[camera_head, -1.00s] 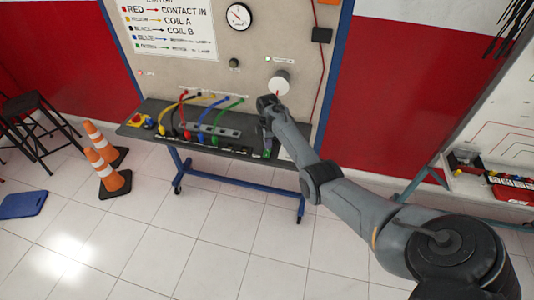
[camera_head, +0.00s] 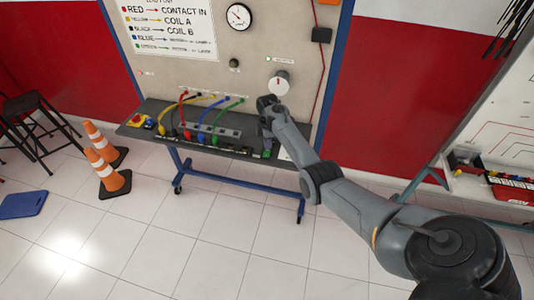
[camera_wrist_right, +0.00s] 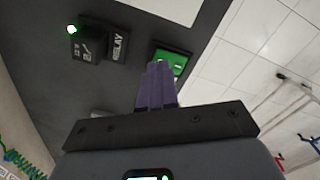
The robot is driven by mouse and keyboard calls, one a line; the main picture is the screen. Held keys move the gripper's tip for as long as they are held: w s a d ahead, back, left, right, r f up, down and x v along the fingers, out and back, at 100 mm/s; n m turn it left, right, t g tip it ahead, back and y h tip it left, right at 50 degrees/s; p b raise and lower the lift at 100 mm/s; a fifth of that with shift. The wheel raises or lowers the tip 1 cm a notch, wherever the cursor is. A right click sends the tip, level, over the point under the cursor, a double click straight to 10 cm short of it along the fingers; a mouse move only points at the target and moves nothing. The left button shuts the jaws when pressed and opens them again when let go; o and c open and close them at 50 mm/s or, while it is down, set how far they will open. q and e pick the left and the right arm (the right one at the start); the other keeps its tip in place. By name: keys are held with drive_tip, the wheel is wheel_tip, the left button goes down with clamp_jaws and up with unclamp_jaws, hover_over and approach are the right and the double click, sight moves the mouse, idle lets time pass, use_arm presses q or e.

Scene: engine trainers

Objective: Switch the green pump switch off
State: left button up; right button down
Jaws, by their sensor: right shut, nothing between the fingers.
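The green pump switch (camera_wrist_right: 180,63) sits in a dark square frame on the dark bench panel in the wrist view. In the head view it is a small green patch (camera_head: 266,154) at the bench's right end. My right gripper (camera_wrist_right: 157,68) has its purple fingers shut and empty, with the tips at the switch's near left edge and covering part of it. Whether they touch is unclear. In the head view the right gripper (camera_head: 267,143) points down at the switch. My left gripper is not in view.
A relay block (camera_wrist_right: 102,42) with a lit green lamp (camera_wrist_right: 72,29) lies left of the switch. Coloured cables (camera_head: 203,115) arch over the bench (camera_head: 150,109). A white knob (camera_head: 278,84) is on the wall panel behind my wrist. Orange cones (camera_head: 105,172) stand on the floor at left.

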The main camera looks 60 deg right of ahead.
drive_tip(key=shift+f, duration=0.2)
idle(0.7)
drive_tip(key=shift+f+b, duration=0.45)
drive_tip(key=shift+f, duration=0.05)
drive_tip(key=shift+f, duration=0.35)
idle(0.3)
drive_tip(key=shift+r, duration=0.1)
drive_tip(key=shift+r+p, duration=0.8)
drive_tip(key=shift+p, duration=0.05)
wheel_tip(320, 180, up, 5)
drive_tip(key=p, duration=0.5)
drive_tip(key=shift+r+p, duration=0.15)
drive_tip(key=shift+p, duration=0.2)
